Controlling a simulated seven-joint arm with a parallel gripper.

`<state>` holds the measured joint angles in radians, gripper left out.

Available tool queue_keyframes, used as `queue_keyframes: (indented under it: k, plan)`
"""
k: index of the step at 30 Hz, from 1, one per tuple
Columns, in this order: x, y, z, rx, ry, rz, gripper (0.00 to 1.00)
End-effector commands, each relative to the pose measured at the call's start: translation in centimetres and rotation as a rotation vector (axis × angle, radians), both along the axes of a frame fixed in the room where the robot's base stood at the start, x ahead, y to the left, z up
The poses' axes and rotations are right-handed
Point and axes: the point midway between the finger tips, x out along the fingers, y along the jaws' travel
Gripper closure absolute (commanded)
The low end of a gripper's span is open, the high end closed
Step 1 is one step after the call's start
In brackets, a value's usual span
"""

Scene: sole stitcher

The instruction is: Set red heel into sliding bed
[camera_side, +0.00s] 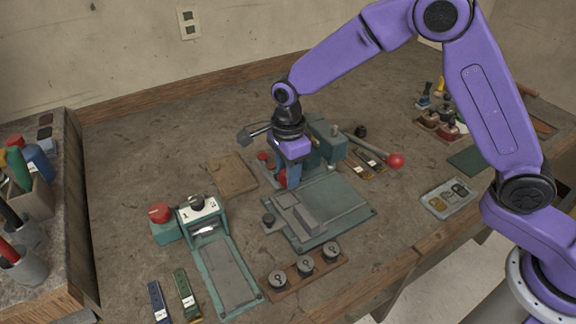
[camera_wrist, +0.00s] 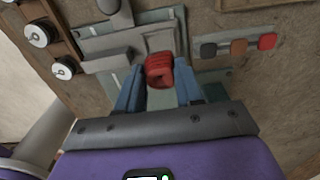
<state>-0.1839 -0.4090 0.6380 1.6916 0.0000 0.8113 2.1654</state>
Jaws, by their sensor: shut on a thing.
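My gripper (camera_side: 288,184) points down near the green stitching machine (camera_side: 327,142), at the back end of a green base plate (camera_side: 345,207) with grey blocks on it. Its blue fingers are shut on the red heel (camera_side: 282,178). In the wrist view, the red heel (camera_wrist: 159,70) sits between the fingertips, just below a light-framed grey rectangle (camera_wrist: 160,41), likely part of the sliding bed. I cannot tell whether the heel touches it. The heel and fingers hide part of the bed.
A rack with black, brown and red pieces (camera_wrist: 238,46) lies beside the bed. A lever with a red knob (camera_side: 396,160) extends right of the machine. Several spools (camera_side: 305,266) stand in front of the plate. A green device (camera_side: 204,210) stands at left.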

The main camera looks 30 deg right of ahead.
Motion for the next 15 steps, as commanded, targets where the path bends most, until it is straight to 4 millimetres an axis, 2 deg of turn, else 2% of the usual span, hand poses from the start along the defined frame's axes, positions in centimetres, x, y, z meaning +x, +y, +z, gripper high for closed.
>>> queue_keyframes:
  k: [8, 15]
  plan:
    - [0.0, 0.0, -0.1, 0.0, 0.001, 0.0, 0.93]
    - [0.0, 0.0, -1.5, -0.001, 0.002, 0.001, 0.93]
